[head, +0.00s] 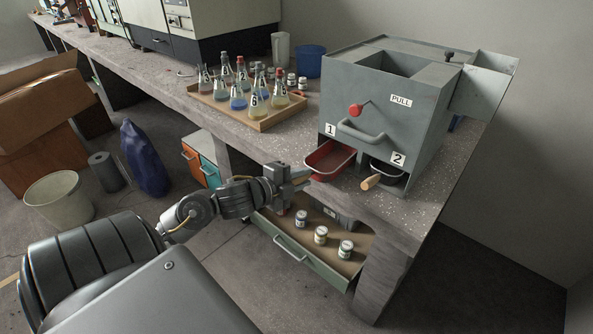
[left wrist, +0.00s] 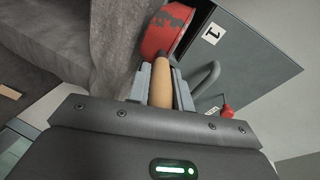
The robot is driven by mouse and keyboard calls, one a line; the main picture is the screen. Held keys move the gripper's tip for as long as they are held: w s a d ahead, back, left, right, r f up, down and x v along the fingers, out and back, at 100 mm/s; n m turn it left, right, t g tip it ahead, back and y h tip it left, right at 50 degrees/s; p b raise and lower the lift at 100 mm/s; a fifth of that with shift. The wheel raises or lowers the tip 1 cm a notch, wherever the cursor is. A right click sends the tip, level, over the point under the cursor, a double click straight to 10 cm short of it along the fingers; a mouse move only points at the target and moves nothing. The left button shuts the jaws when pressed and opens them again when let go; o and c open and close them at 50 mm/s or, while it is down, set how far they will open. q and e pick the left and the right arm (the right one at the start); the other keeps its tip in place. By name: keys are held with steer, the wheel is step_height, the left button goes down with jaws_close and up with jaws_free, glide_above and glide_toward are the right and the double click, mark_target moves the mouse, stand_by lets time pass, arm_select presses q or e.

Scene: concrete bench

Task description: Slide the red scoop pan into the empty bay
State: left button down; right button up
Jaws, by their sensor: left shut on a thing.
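The red scoop pan (head: 329,160) sits at the mouth of bay 1, on the left of the grey machine (head: 385,100), partly inside it. Its front sticks out towards the bench edge. In the left wrist view the red pan (left wrist: 166,35) lies ahead, below the "1" label, with its wooden handle (left wrist: 176,92) towards me. My left gripper (head: 290,178) is shut on that handle; its fingers also show in the left wrist view (left wrist: 162,85). Bay 2 holds a dark pan (head: 388,174) with a wooden handle (head: 370,182). How deep the red pan sits is hidden. My right gripper is not in view.
A grey loop handle (head: 361,131) and a red knob (head: 355,110) stick out above the bays. An open drawer (head: 310,252) with several small jars is below the bench edge. A wooden tray (head: 262,122) of flasks stands left of the machine.

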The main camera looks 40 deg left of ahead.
mark_target(315, 170)
arm_select(q)
steer(key=shift+w, duration=1.7)
steer(key=shift+a+x, duration=0.15)
steer(key=shift+x, duration=0.5)
steer(key=shift+a+x, duration=0.15)
steer(key=shift+x, duration=0.5)
steer(key=shift+w+b, duration=0.3)
steer(key=shift+w, duration=0.6)
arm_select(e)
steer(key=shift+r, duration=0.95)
arm_select(q)
steer(key=c, duration=1.2)
jaws_free()
steer(key=shift+o, duration=0.2)
